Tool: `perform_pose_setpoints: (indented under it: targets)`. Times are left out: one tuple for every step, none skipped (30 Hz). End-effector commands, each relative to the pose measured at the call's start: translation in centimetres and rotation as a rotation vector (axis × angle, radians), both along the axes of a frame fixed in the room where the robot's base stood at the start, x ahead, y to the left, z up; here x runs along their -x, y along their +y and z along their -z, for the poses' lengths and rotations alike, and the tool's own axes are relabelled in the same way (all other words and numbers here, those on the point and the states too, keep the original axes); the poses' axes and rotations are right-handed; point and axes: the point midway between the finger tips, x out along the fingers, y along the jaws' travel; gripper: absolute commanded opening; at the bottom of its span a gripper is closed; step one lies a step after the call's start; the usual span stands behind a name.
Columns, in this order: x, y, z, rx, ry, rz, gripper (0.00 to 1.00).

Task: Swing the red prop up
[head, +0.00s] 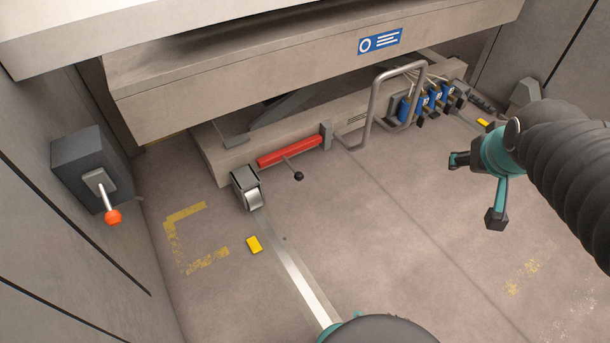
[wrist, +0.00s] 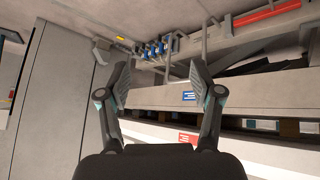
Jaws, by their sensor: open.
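The red prop (head: 280,154) is a red bar lying along the low beam under the raised machine table. A thin rod with a black ball knob (head: 298,176) sticks out from its middle toward the floor. The red bar also shows at the top right of the wrist view (wrist: 267,13). My gripper (head: 477,189) is open and empty, well to the right of the prop in the head view. In the wrist view its two fingers (wrist: 161,80) stand wide apart with nothing between them.
A bent grey tube handle (head: 374,105) and blue valves (head: 422,104) stand right of the prop. The raised table (head: 300,70) overhangs it. A grey box with an orange-knobbed lever (head: 110,205) is on the left wall.

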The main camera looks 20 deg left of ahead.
Motion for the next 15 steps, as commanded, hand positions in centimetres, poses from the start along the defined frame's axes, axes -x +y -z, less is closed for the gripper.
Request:
perform_pose_setpoints:
  targets:
    - [-2.3,0.2,0.8,0.018,-0.017,-0.023,0.65]
    - [-3.6,0.4,1.1,0.027,-0.034,-0.035,0.65]
    - [-5.3,0.6,1.4,0.039,-0.056,-0.056,0.65]
    - [-6.6,0.8,1.7,0.047,-0.072,-0.071,0.65]
    - [-7.9,1.0,2.0,0.057,-0.087,-0.087,0.65]
    - [-9.5,1.4,2.6,0.066,-0.108,-0.108,0.65]
    - [-10.8,1.7,2.9,0.075,-0.125,-0.125,0.65]
    - [-12.0,2.0,3.4,0.081,-0.14,-0.143,0.65]
    - [-13.5,2.5,4.0,0.089,-0.161,-0.167,0.65]
    - [-14.7,3.0,4.6,0.095,-0.176,-0.186,0.65]
    - [-15.8,3.4,5.1,0.099,-0.191,-0.205,0.65]
    - [-17.3,4.0,5.9,0.105,-0.214,-0.232,0.65]
    - [-18.3,4.5,6.5,0.108,-0.228,-0.251,0.65]
    - [-19.4,5.0,7.2,0.111,-0.244,-0.272,0.65]
    - [-20.7,5.7,8.1,0.112,-0.264,-0.298,0.65]
